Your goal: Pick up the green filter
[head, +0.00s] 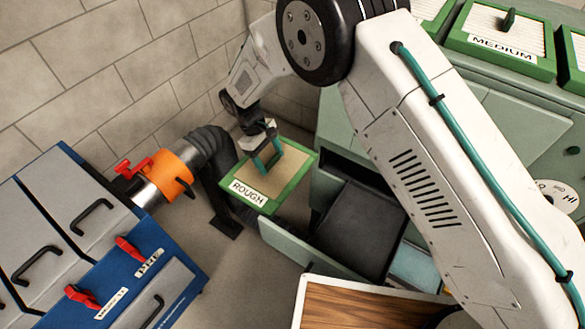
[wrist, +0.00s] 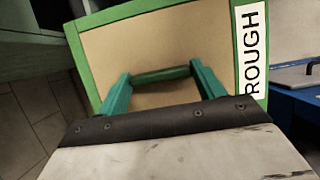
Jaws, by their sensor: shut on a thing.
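The green filter (head: 287,183) is a green-framed panel with a tan face and a label reading ROUGH. It also fills much of the wrist view (wrist: 150,40). My gripper (head: 266,162) has its teal fingers on either side of the green handle (wrist: 162,75) on the filter's face and is shut on it. The filter is tilted in the head view, between the duct and the open drawer, and seems clear of the floor. Its underside is hidden.
A blue machine (head: 200,275) with grey doors and red latches stands left. A black duct (head: 208,145) with an orange collar (head: 168,172) joins it. An open drawer (head: 355,228) juts from the green cabinet (head: 505,125), which carries a MEDIUM filter (head: 500,58). A wooden top (head: 350,305) is in front.

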